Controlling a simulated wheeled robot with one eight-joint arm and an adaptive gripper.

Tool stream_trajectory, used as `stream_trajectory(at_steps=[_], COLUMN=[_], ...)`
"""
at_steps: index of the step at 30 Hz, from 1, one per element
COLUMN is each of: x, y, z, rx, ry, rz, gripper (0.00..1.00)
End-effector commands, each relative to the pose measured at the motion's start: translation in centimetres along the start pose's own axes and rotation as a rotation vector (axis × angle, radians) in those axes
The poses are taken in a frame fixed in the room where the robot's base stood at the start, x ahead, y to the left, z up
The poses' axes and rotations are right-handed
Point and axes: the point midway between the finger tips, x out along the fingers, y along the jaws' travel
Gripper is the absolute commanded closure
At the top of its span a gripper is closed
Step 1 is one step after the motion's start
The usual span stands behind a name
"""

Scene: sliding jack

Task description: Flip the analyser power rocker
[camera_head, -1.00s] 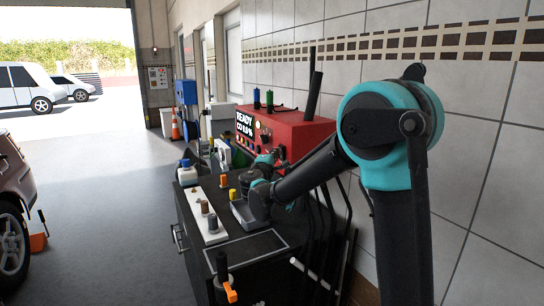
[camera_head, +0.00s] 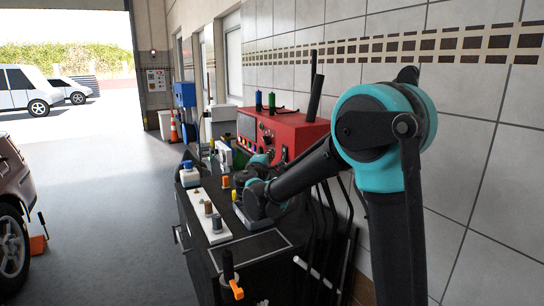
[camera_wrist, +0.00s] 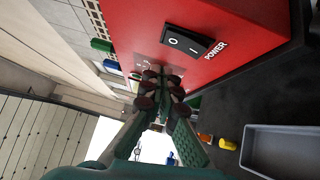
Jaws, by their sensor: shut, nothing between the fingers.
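The red analyser (camera_head: 300,132) stands on the dark cabinet along the wall. Its screen (camera_head: 247,126) looks dark and blank in the head view. In the wrist view its red face (camera_wrist: 255,25) fills the upper right. The black power rocker (camera_wrist: 187,41), marked O and I beside the word POWER, sits on that face; I cannot tell which side is pressed. My gripper (camera_wrist: 160,92) is shut and empty, its fingertips below and left of the rocker in the picture, apart from it. In the head view my gripper is mostly hidden behind my wrist.
A grey tray (camera_wrist: 285,150) lies at the lower right of the wrist view, near a yellow-capped item (camera_wrist: 227,144). A white block with knobs (camera_head: 208,217) and small bottles stand on the cabinet (camera_head: 262,247). The tiled wall (camera_head: 480,190) is close on the right.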

Motion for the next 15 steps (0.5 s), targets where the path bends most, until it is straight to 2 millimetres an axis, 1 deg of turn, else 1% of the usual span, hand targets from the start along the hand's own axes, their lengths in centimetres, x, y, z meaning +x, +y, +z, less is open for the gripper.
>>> stream_trajectory(at_steps=[1, 15], x=[-0.8, -8.2], y=[0.1, 1.4], z=[-0.1, 0.0], rx=[0.000, 0.000], ry=[0.002, 0.003], rz=[0.000, 0.001], gripper=[1.00, 1.00])
